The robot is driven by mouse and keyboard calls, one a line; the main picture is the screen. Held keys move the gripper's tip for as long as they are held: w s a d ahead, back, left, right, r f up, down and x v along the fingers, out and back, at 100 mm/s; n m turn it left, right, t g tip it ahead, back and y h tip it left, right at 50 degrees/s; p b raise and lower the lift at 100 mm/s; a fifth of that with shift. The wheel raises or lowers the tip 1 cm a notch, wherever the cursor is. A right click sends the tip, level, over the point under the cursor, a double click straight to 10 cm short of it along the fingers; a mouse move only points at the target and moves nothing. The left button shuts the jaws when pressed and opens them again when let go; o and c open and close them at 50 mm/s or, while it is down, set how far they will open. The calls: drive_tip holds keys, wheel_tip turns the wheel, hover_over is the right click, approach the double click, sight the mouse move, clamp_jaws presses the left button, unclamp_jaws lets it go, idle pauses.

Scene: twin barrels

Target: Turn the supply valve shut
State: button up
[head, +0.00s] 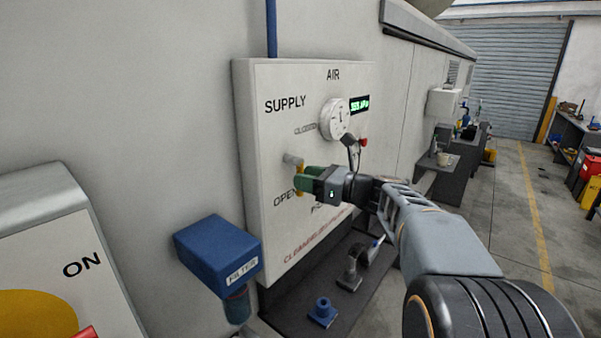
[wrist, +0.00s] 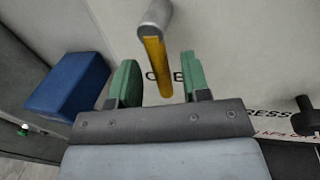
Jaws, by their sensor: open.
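The supply valve on the white AIR panel (head: 262,150) has a grey stem (head: 292,159) and a yellow lever (head: 299,169). In the head view the lever hangs down towards the OPEN label, and my gripper partly hides it. In the wrist view the yellow lever (wrist: 155,66) runs from the grey stem (wrist: 155,17) down between the two green fingers. My gripper (head: 306,180) is open around the lever, with visible gaps on both sides in the wrist view (wrist: 160,80).
A round gauge (head: 335,118) and a green display (head: 359,105) sit above the valve. A blue filter box (head: 217,248) stands out at the panel's lower left. Fittings, including a blue one (head: 322,312), stand on a dark shelf below.

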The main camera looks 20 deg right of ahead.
drive_tip(key=shift+x, duration=1.1)
clamp_jaws()
